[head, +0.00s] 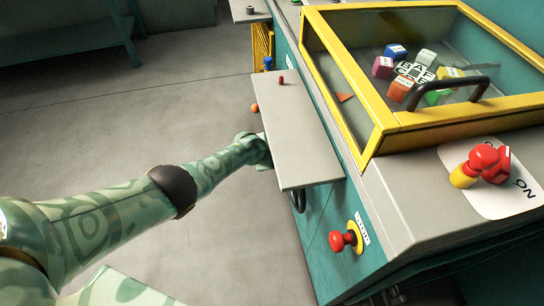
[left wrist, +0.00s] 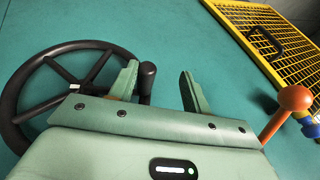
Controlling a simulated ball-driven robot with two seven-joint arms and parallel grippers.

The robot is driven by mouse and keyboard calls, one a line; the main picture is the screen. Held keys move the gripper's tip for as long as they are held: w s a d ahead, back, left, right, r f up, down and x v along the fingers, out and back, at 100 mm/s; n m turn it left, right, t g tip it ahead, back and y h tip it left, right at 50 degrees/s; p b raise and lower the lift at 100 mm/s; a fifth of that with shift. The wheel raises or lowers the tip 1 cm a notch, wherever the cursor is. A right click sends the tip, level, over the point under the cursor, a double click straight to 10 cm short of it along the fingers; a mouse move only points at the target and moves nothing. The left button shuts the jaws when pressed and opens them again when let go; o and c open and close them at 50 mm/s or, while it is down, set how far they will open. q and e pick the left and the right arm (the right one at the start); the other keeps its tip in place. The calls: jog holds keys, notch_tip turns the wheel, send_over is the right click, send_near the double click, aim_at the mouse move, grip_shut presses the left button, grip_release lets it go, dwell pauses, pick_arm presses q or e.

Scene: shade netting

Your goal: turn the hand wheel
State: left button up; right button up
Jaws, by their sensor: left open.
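The dark hand wheel (left wrist: 62,88), with spokes and a thick rim, is on the teal panel at the left of the left wrist view. Its upright dark handle knob (left wrist: 147,78) shows between the two fingers of my left gripper (left wrist: 160,88), close to the left finger. The gripper is open; I cannot tell whether a finger touches the knob. In the head view my left arm reaches to the grey shelf (head: 290,130), which hides the fingertips and most or all of the wheel. My right gripper is not in view.
An orange ball lever (left wrist: 295,98) stands right of my left gripper, near a yellow grille (left wrist: 265,35). A red push button (head: 338,241), a yellow-framed glass box (head: 375,110) with several blocks, and a red rotary switch (head: 484,160) are nearby. The floor (head: 200,80) is clear.

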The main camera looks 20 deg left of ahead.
pick_arm(q)
jog(key=shift+o, duration=0.3)
jog(key=r, duration=0.1)
jog(key=a+r+p, duration=0.1)
jog(key=r+p, duration=0.1)
jog(key=shift+w+a+r, duration=0.15)
jog(key=shift+a+r, duration=0.2)
jog(key=shift+r, duration=0.05)
jog(key=o, duration=0.6)
jog(key=shift+a+r+p, duration=0.25)
jog(key=shift+r+p, duration=0.15)
jog(key=shift+r, duration=0.15)
jog(key=shift+a+r+p, duration=0.2)
jog(key=shift+r+p, duration=0.15)
jog(key=shift+r, duration=0.15)
jog(key=shift+a+r, duration=0.2)
jog(key=shift+r, duration=0.15)
jog(key=shift+c, duration=0.9)
jog(key=shift+s+a+r+p, duration=0.25)
jog(key=shift+r+p, duration=0.05)
jog(key=shift+p, duration=0.2)
jog(key=c, duration=0.5)
jog(key=r+p, duration=0.2)
jog(key=s+a+r+p, duration=0.1)
jog(key=shift+a+r, duration=0.1)
jog(key=shift+r, duration=0.1)
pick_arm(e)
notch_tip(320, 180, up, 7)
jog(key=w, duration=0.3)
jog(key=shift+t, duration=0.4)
